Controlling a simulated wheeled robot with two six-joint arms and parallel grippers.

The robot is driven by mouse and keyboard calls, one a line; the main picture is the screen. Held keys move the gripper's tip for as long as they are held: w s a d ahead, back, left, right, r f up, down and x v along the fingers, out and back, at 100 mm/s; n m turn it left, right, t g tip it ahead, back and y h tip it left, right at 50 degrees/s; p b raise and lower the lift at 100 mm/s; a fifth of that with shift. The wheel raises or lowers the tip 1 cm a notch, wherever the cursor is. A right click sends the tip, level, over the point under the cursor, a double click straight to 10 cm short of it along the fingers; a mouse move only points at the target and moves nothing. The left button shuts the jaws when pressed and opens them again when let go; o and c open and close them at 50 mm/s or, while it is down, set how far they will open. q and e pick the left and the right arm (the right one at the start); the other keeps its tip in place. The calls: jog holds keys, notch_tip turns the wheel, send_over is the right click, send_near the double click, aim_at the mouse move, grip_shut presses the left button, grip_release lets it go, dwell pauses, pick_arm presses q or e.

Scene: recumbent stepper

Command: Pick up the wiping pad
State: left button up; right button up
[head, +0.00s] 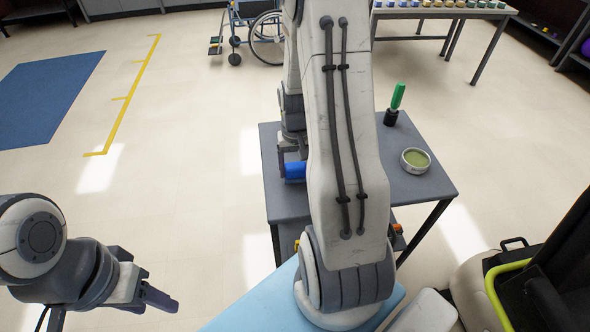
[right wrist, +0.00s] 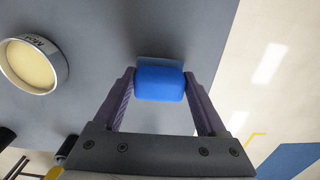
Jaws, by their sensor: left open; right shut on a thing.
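The wiping pad is blue, and in the right wrist view the blue pad (right wrist: 160,83) sits between the two fingers of my right gripper (right wrist: 160,92). My right gripper is shut on it over the grey table. In the head view the blue pad (head: 295,171) shows at the left part of the table, beside my right arm, which hides most of that gripper. I cannot tell whether the pad touches the table top. My left gripper (head: 158,290) is open and empty at the lower left, over the floor and away from the table.
A black and yellow-green seat (head: 505,290) stands at the lower right. A wheelchair (head: 255,32) stands behind. The floor at left is clear.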

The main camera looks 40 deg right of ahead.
aim_at(298, 167)
jog(key=r, duration=0.4)
jog(key=shift+s+d, duration=0.2)
jog(key=shift+s, duration=0.1)
jog(key=s+d+r, duration=0.3)
jog(key=s+r, duration=0.3)
jog(key=s, duration=0.4)
jog(key=shift+s+d+r, duration=0.2)
jog(key=shift+d, duration=0.15)
